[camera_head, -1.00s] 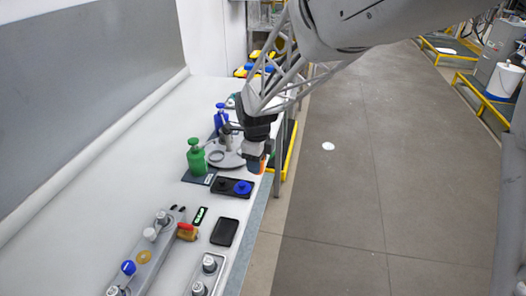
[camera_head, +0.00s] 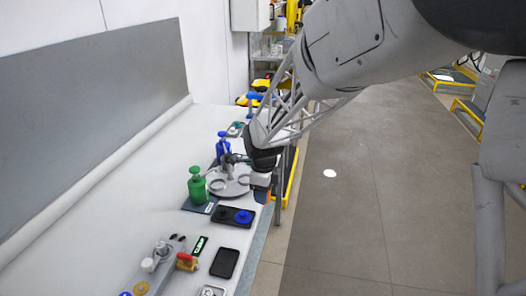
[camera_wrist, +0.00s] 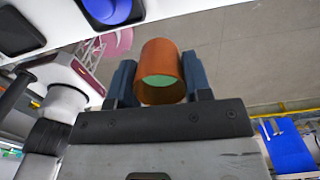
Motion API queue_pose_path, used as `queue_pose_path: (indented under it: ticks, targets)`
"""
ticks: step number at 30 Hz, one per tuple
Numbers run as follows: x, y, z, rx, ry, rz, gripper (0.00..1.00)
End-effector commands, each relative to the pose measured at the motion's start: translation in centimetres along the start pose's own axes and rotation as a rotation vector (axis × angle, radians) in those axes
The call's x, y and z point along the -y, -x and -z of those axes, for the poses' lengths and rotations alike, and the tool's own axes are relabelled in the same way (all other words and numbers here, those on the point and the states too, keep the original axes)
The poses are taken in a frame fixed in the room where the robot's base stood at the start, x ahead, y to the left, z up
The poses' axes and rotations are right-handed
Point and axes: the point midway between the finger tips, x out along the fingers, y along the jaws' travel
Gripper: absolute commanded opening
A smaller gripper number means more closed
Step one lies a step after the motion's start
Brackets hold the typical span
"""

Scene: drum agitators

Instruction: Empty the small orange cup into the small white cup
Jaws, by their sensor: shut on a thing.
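The small orange cup (camera_wrist: 160,62) is held between the two dark fingers of my gripper (camera_wrist: 160,85) in the wrist view. A pale green surface shows inside its rim; I cannot tell whether it is contents or the cup's bottom. In the head view, my gripper (camera_head: 263,194) hangs at the bench's right edge, and a sliver of the orange cup (camera_head: 268,197) shows beside the fingers. I cannot make out the small white cup for certain in either view.
A black tray (camera_head: 222,219) with a blue round piece (camera_head: 243,216) lies just left of my gripper. A green bottle (camera_head: 198,186) and a blue bottle (camera_head: 222,148) stand by a grey round plate (camera_head: 216,185). A black flat pad (camera_head: 224,263) lies nearer. Open floor is at right.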

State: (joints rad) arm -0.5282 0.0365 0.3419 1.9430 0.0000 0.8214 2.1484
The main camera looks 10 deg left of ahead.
Motion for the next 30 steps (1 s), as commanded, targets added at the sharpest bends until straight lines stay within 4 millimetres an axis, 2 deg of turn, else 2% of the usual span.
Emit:
queue_pose_path:
  ticks: [14,30]
  targets:
    - [6.4,-6.0,4.5,0.0,0.257,-0.001,0.22]
    - [12.8,-13.8,11.3,0.0,0.579,-0.001,0.22]
